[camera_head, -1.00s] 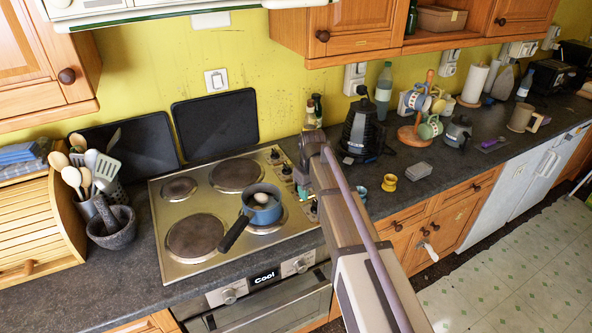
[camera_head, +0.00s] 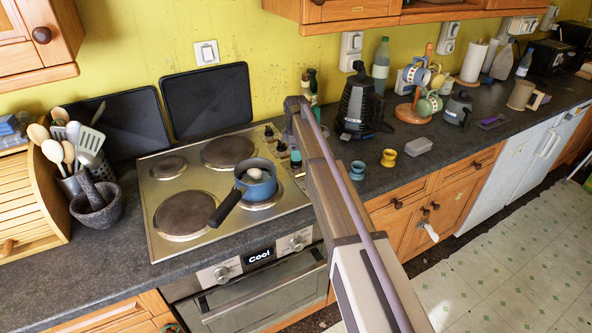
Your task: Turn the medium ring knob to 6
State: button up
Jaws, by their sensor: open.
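The steel hob (camera_head: 152,215) has several hot plates, with a column of small control knobs along its right edge. Two knobs show clearly near the back right corner, a rear knob (camera_head: 268,131) and one in front of it (camera_head: 280,147). Knobs further forward are partly hidden by my arm, and I cannot read their markings or tell which is the medium ring knob. My gripper (camera_head: 296,160) points down over this knob column, small and partly hidden by my arm. It is open, and I see nothing held. I cannot tell whether it touches a knob.
A blue pan (camera_head: 259,187) with a dark handle stands on the front right ring. A black kettle (camera_head: 358,105), a blue cup (camera_head: 357,169) and a yellow cup (camera_head: 388,157) stand right of the hob. A mortar (camera_head: 97,205) and utensils are at left.

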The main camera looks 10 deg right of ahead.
notch_tip(320, 180, down, 3)
jog(key=shift+b, duration=0.7)
jog(key=shift+r, duration=0.15)
grip_shut()
